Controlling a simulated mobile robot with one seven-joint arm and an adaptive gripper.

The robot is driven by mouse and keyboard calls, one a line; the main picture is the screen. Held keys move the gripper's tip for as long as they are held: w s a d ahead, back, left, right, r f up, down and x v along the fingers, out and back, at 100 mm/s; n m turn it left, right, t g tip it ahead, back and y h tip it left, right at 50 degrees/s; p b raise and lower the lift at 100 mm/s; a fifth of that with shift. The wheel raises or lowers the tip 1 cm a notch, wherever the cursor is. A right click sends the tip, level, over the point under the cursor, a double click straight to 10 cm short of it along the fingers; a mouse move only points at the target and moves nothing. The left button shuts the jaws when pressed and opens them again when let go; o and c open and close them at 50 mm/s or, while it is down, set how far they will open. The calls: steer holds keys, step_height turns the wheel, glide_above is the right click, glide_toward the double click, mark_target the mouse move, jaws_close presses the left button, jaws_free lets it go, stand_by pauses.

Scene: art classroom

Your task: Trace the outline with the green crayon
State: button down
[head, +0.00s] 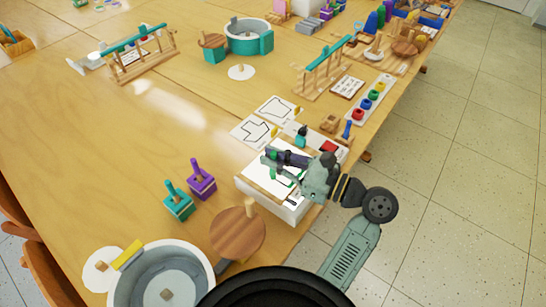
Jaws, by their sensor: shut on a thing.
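My gripper (275,164) reaches in from the right over a white sheet (262,178) that lies on a white box with a wooden edge (258,192), near the table's right edge. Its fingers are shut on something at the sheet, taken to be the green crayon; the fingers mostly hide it. Small green patches show on or just above the sheet beside the fingers. I cannot tell crayon from drawn line there, nor whether the tip touches the paper. The outline on this sheet is largely covered by my gripper.
Two sheets with black outlines (252,132) lie just behind the box. A small dark green bottle (301,136) and a red item (328,147) stand close behind my gripper. Purple (201,183) and teal (178,204) handled blocks and a round wooden lid (238,236) are to the left.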

steer(key=shift+s+v, duration=0.2)
steer(key=shift+v, duration=1.55)
stand_by(1.0)
steer(key=shift+a, duration=0.15)
stand_by(0.4)
step_height(320, 180, up, 4)
steer(key=shift+r, duration=0.1)
stand_by(0.4)
stand_by(0.5)
